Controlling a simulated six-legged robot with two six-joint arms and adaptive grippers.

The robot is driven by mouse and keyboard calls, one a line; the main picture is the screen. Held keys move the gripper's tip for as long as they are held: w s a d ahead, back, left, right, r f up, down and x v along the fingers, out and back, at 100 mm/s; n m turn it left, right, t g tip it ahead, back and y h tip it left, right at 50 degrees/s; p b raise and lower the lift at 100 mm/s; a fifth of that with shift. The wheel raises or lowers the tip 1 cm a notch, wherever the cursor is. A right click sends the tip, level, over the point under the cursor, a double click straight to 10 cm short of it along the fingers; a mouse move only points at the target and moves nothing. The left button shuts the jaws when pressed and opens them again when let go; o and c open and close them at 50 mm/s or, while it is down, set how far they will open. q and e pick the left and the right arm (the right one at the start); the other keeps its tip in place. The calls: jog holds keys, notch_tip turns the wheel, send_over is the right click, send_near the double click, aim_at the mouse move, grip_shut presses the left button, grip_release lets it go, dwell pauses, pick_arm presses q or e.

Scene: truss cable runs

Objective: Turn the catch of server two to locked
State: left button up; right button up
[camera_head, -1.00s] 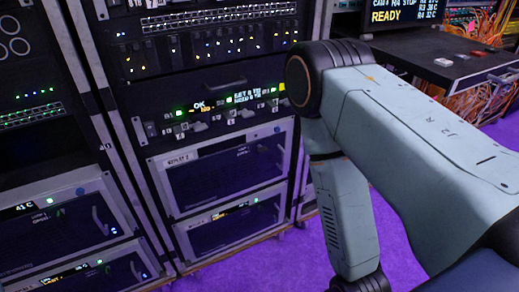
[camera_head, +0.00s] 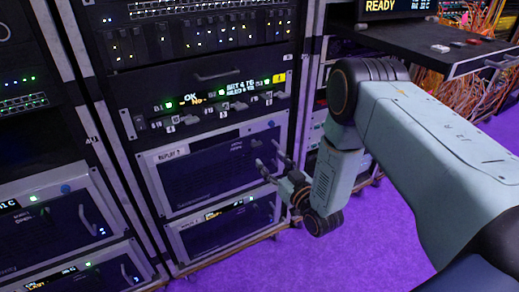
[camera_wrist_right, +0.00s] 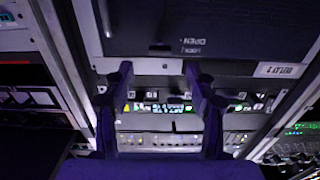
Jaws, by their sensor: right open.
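Server two (camera_head: 190,180), labelled REPLAY 2, is a dark-fronted box with a pale frame in the middle rack. My right gripper (camera_head: 270,158) is open and empty near the right side of its front. In the right wrist view, the picture is upside down, and a dark server front (camera_wrist_right: 230,25) with an OPEN mark fills the top. My right gripper's two fingers (camera_wrist_right: 158,72) are spread below it there. A small dark piece near the OPEN mark may be the catch; its turn position is too dark to tell. My left gripper is not in view.
Above server two is a panel with several levers and a lit display (camera_head: 205,98). Another server (camera_head: 215,233) sits below. A dark shelf (camera_head: 410,50) and orange cables (camera_head: 465,95) are at right. Purple floor (camera_head: 260,265) is clear in front.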

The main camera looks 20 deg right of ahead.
aim_at(258, 147)
jog(key=w, duration=0.2)
jog(key=w+b, duration=0.1)
jog(key=w, duration=0.1)
jog(key=w+b, duration=0.1)
jog(key=w, duration=0.1)
jog(key=shift+w+a, duration=0.25)
jog(key=shift+a, duration=0.05)
jog(key=shift+w+b, duration=0.35)
jog(key=shift+w, duration=0.25)
jog(key=shift+c, duration=0.5)
jog(key=c, duration=1.1)
